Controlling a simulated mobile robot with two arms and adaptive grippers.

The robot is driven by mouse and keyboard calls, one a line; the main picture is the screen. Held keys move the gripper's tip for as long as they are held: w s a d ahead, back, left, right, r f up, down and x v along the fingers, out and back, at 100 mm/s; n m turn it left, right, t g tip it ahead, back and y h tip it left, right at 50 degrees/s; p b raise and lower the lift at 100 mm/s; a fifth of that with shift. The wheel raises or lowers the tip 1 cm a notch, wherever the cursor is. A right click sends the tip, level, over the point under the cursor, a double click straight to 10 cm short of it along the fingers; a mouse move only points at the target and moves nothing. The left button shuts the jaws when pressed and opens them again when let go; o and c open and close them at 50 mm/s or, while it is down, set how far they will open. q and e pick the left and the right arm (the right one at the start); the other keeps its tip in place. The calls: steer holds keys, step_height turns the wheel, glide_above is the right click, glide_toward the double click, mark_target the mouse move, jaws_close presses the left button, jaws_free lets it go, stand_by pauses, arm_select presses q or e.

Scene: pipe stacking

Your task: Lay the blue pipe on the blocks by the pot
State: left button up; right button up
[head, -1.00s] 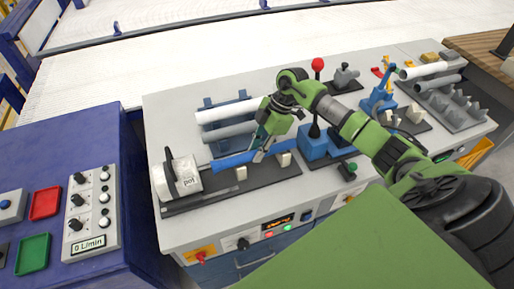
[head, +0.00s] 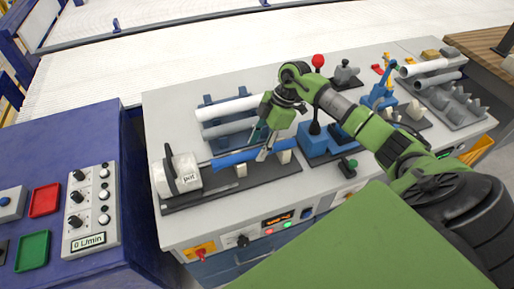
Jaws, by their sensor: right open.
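The blue pipe (head: 236,158) lies lengthwise over the dark mat, with its left end close to the rod of the white pot (head: 184,175). Small cream blocks stand on the mat; one (head: 284,156) is at the pipe's right end and another (head: 241,171) is below its left half. The pipe looks to be at the blocks' tops, but contact is hard to tell. My right gripper (head: 265,151) points down with its open fingers at the pipe's right half, partly covering it. My left gripper is not in view.
A blue rack (head: 208,101) with white and grey pipes stands behind the blue pipe. A blue device with a red-knobbed lever (head: 318,61) stands to the right. A grey pipe rack (head: 455,108) is at the far right. Bench space is free at the back left.

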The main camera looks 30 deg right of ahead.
steer(key=v, duration=1)
steer(key=shift+d+r, duration=0.2)
steer(key=shift+r, duration=0.05)
